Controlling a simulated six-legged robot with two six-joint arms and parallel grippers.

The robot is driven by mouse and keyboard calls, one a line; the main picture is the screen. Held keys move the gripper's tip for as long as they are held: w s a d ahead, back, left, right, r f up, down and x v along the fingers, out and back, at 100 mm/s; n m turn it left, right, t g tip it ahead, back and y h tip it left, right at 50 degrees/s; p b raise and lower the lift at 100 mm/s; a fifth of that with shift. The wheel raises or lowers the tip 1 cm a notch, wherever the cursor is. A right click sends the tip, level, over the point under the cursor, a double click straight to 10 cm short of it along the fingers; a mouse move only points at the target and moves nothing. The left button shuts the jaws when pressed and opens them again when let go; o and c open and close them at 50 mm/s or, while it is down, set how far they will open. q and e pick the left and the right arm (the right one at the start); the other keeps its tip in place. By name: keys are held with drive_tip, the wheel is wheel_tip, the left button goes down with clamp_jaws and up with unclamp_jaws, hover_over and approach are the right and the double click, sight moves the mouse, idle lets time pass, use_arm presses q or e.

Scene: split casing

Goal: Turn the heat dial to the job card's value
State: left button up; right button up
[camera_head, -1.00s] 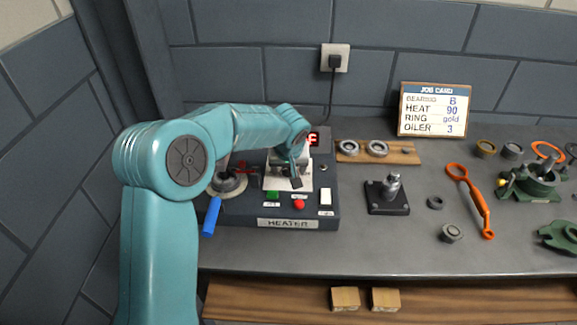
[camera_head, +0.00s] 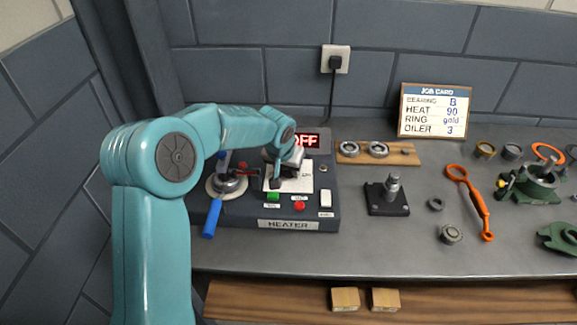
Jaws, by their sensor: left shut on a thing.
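The heater (camera_head: 250,223) is a dark box at the left of the bench. Its display (camera_head: 307,140) reads OFF in red. My left gripper (camera_head: 277,178) is over the white dial plate (camera_head: 305,180) on the heater's top and is shut on the heat dial, which the gripper mostly hides. The dial's pointer cannot be made out. The job card (camera_head: 434,111) at the back reads bearing B, heat 90, ring gold, oiler 3. My right gripper is not in view.
A green button (camera_head: 273,197), a red button (camera_head: 300,206) and a white switch (camera_head: 326,198) sit on the heater's front. A blue-handled part (camera_head: 211,218) is at its left. A black stand (camera_head: 387,198), an orange tool (camera_head: 478,205) and bearings lie to the right.

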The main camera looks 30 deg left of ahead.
use_arm(q)
drive_tip(key=m, duration=0.1)
drive_tip(key=m+h+p, duration=0.1)
drive_tip(key=shift+a+r+m, duration=0.15)
drive_tip(key=shift+a+m, duration=0.05)
drive_tip(key=shift+m, duration=0.2)
drive_tip(key=shift+a+m+h+p, duration=0.1)
drive_tip(key=shift+m+h+p, duration=0.35)
drive_tip(key=shift+m, duration=0.35)
drive_tip(key=shift+a+m+h, duration=0.1)
drive_tip(key=shift+m+h, duration=0.25)
drive_tip(key=shift+m, duration=0.65)
drive_tip(key=m+h+b, duration=0.1)
drive_tip(key=m, duration=0.2)
drive_tip(key=shift+w+a+g, duration=0.1)
drive_tip(key=shift+w+g, duration=0.05)
drive_tip(key=shift+g, duration=0.15)
drive_tip(key=shift+w+a+m+g+h, duration=0.1)
drive_tip(key=shift+m+g+h, duration=0.2)
drive_tip(key=shift+m, duration=0.75)
drive_tip(key=shift+m+g+h, duration=0.2)
drive_tip(key=shift+m+h, duration=0.2)
drive_tip(key=shift+m, duration=0.65)
drive_tip(key=o, duration=1.1)
